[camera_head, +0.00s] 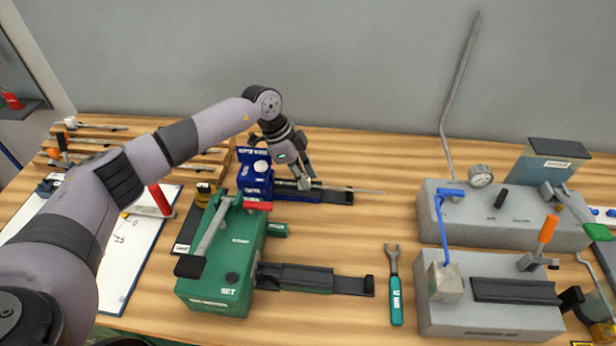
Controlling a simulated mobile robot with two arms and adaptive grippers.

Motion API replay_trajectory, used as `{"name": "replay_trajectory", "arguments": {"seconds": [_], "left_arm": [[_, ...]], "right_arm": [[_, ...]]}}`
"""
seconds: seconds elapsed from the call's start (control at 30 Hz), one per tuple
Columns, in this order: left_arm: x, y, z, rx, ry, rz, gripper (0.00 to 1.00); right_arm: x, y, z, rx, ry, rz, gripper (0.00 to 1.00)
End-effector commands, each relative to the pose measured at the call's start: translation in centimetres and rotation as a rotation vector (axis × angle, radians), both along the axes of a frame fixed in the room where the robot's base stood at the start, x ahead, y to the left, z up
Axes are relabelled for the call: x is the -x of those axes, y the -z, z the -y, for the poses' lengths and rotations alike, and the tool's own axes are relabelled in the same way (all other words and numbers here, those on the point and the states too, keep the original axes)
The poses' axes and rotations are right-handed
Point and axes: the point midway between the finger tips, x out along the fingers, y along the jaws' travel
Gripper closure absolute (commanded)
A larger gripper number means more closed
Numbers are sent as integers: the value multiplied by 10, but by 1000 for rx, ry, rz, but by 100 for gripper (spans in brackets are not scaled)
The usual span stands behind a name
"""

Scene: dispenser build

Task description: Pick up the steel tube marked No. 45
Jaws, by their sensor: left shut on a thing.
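My left gripper (306,184) reaches down over the dark rail of the blue fixture (255,172) at the back middle of the bench. It is shut on a thin steel tube (362,190) that lies along the rail. The tube's right end sticks out past the rail over the wood. Its left part is hidden by the gripper, and no number on it can be read from here. I cannot tell whether the tube is lifted off the rail. My right gripper is not in view.
A green machine (222,265) marked SET, with a lever and rail, stands in front. A teal-handled wrench (396,295) lies right of it. Two grey fixtures (505,215) (490,322) stand on the right. A wooden rack (100,130) and whiteboard (120,262) are left.

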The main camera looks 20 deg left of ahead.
Motion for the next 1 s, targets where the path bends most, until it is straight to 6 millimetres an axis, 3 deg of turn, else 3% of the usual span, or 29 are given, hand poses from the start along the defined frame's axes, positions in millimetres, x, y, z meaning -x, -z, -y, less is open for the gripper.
{"name": "replay_trajectory", "arguments": {"seconds": [0.37, 0.4, 0.7, 1.0], "left_arm": [[-1, 0, -3, 0, -1, 1, 100], [-1, 0, -3, 0, -1, 1, 80], [-1, 0, -3, 0, -1, 1, 60], [-1, 0, -3, 0, -1, 0, 59]], "right_arm": [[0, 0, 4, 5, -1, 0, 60], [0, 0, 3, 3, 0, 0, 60], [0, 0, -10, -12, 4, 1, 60], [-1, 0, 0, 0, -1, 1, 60]]}}
